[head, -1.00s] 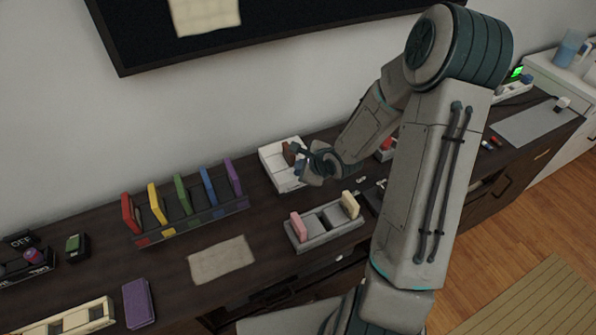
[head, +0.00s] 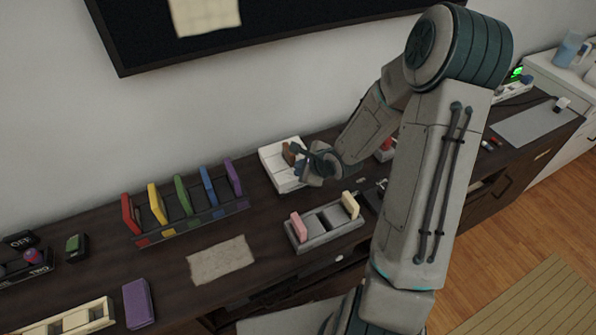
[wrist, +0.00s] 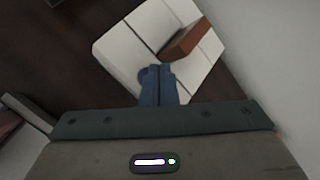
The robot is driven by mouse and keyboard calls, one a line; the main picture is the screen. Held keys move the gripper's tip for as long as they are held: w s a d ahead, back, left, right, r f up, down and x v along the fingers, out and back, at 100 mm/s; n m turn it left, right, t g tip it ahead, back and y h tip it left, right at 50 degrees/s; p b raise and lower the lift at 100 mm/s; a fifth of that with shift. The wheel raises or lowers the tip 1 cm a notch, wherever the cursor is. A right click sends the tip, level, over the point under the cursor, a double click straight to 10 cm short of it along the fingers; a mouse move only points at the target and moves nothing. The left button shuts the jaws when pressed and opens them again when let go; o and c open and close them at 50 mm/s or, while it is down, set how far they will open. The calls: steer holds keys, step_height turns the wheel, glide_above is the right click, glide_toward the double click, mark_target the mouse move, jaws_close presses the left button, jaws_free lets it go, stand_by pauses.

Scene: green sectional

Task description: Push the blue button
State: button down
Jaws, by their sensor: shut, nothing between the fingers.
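The white panel (head: 276,166) lies on the dark cabinet top near the wall, and a reddish-brown block (head: 289,153) stands on it. In the wrist view the panel (wrist: 118,44) is divided by thin lines, with the brown block (wrist: 185,43) tilted up at upper right. A small rounded blue part, apparently the blue button (wrist: 144,74), shows just left of my fingertips, mostly hidden by them. My gripper (wrist: 159,69) is shut and empty, over the panel's near corner; I cannot tell whether it touches the button. In the head view my gripper (head: 300,161) is partly hidden by the wrist.
A rack of coloured upright flaps (head: 185,215) stands to the left. A grey tray with pink and cream flaps (head: 325,228) sits nearer. A beige sheet (head: 220,260) and a purple block (head: 138,303) lie on the cabinet. The wall and a dark screen (head: 300,15) are behind.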

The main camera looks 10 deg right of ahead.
steer(key=shift+f, duration=0.1)
stand_by(0.5)
steer(key=shift+f, duration=0.45)
steer(key=shift+r, duration=0.2)
stand_by(0.3)
steer(key=shift+r+p, duration=0.4)
steer(key=shift+p, duration=0.35)
step_height(320, 180, up, 6)
steer(key=p, duration=0.6)
